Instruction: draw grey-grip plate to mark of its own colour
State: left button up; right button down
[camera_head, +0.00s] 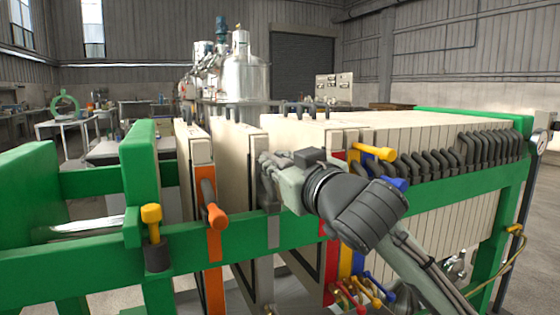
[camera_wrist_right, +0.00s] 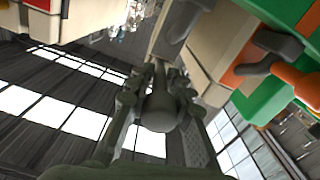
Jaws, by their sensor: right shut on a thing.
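The grey-grip plate (camera_head: 235,150) is a pale slab hanging upright in the green press frame, with a gap on each side. My right gripper (camera_head: 268,183) is shut on its grey grip, which my fingers partly cover in the head view. In the right wrist view, my gripper's fingers (camera_wrist_right: 160,88) stand either side of a rounded dark grey grip (camera_wrist_right: 160,110). A grey mark (camera_head: 273,232) is on the green side rail just below the grip, and the two look nearly in line. My left gripper is not in view.
An orange-grip plate (camera_head: 190,150) stands to the left, its orange grip (camera_head: 214,214) jutting over the rail. Red (camera_head: 327,240) and blue (camera_head: 357,262) strips lie to the right. Closely packed plates (camera_head: 425,130) fill the right end. A yellow-topped knob (camera_head: 151,214) rises at left.

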jog(key=shift+a+f, duration=0.1)
jog(key=shift+f, duration=0.05)
jog(key=c, duration=1.3)
grip_release()
jog(key=v, duration=0.7)
jog(key=shift+s, duration=0.25)
